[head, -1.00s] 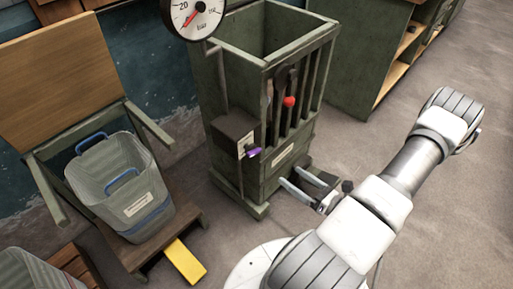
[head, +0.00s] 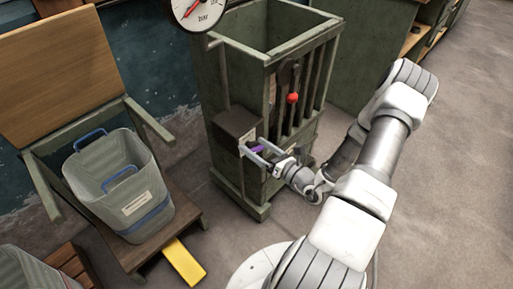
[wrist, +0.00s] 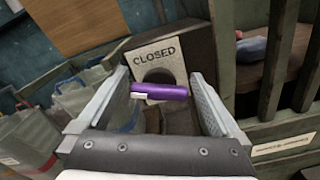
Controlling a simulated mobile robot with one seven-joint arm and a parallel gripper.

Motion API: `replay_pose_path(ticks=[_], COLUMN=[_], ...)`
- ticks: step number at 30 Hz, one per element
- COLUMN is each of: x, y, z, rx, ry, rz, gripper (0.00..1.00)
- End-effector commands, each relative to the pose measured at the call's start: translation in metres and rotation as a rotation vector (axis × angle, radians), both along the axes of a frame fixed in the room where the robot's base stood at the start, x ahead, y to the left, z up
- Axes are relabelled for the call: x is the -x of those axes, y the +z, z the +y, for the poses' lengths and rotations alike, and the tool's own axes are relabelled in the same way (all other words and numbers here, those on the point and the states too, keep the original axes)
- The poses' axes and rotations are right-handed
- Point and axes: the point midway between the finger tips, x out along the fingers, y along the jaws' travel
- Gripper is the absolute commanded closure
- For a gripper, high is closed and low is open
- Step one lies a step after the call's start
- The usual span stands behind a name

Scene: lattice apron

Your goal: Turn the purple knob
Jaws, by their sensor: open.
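The purple knob (head: 257,148) sits on the front of a dark box (head: 235,124) fixed to the green slatted cabinet. In the wrist view the knob (wrist: 160,91) is a horizontal purple bar with a white mark at its left end, in front of a plate reading "CLOSED" (wrist: 158,51). My gripper (head: 256,149) is open at the knob. In the wrist view its two fingers (wrist: 158,95) stand left and right of the knob, with visible gaps at both sides.
The green cabinet (head: 230,70) has a red-ended lever (head: 293,98) behind its slats. A pressure gauge (head: 200,10) is above. A grey bin (head: 118,185) stands on a wooden chair-like stand at left, with a yellow piece (head: 184,262) below. Floor at right is clear.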

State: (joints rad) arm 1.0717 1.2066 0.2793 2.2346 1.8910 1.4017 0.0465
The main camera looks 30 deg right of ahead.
Motion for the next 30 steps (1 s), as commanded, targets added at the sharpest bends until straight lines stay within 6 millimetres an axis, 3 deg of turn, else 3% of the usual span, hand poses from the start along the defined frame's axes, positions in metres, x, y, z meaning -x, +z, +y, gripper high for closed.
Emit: replay_pose_path(ticks=[6,7,19,30], x=[-0.0004,-0.0003,0.0000,0.0010], y=[0.0001,0.0001,-0.0002,0.0006], z=[0.0001,0.0001,0.0001,0.0018], rx=[0.000,0.000,0.000,0.179], ry=[0.000,0.000,0.000,0.001], rz=[0.000,0.000,0.000,-0.063], gripper=[0.00,0.04,0.73,0.73])
